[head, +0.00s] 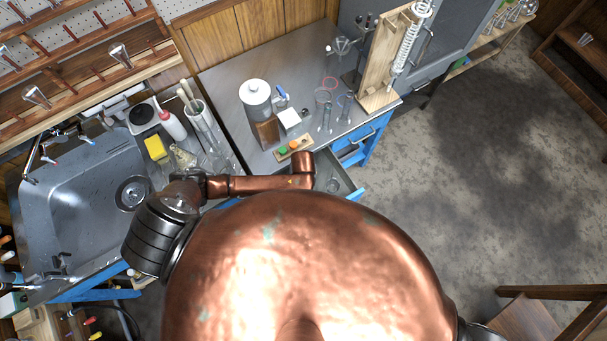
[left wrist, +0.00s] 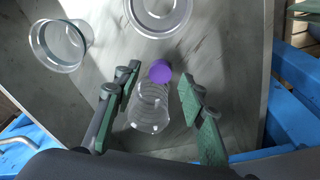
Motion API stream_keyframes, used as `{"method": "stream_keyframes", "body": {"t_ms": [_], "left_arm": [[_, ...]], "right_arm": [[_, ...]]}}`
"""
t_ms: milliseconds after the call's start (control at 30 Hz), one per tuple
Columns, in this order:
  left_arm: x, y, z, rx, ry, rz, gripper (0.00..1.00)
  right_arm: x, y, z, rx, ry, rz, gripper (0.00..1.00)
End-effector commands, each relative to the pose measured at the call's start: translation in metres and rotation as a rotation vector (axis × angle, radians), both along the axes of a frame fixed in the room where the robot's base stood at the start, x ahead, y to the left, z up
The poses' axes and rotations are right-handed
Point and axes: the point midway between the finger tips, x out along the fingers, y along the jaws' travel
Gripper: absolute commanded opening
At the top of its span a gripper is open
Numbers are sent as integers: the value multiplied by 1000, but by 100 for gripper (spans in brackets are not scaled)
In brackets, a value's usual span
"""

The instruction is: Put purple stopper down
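The purple stopper (left wrist: 160,71) shows in the left wrist view, at the end of a clear ribbed glass vessel (left wrist: 151,108). I cannot tell whether it sits in the glass or only lines up with it. My left gripper (left wrist: 160,82) is open, with its green-padded fingers on either side of the stopper and glass and a gap on both sides. I cannot make out the purple stopper or the left gripper in the head view. A small wooden block (head: 294,149) there holds a green stopper (head: 282,150) and an orange one (head: 294,145). My right gripper is not in view.
In the head view, a white-topped canister (head: 255,92), glassware and a wooden condenser stand (head: 380,65) occupy the bench. An open drawer (head: 335,178) projects in front.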

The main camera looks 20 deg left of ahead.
Motion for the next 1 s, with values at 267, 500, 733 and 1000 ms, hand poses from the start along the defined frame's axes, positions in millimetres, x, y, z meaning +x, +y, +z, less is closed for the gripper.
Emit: {"method": "stream_keyframes", "body": {"t_ms": [267,500,733,1000], "left_arm": [[-6,-3,62,-3,-2,1,38],[-11,-4,95,-1,0,0,38],[-12,-3,103,1,0,0,38],[-12,-4,103,0,1,-1,38]], "right_arm": [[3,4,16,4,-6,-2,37],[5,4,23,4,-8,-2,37],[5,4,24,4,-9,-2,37],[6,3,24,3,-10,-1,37]]}}
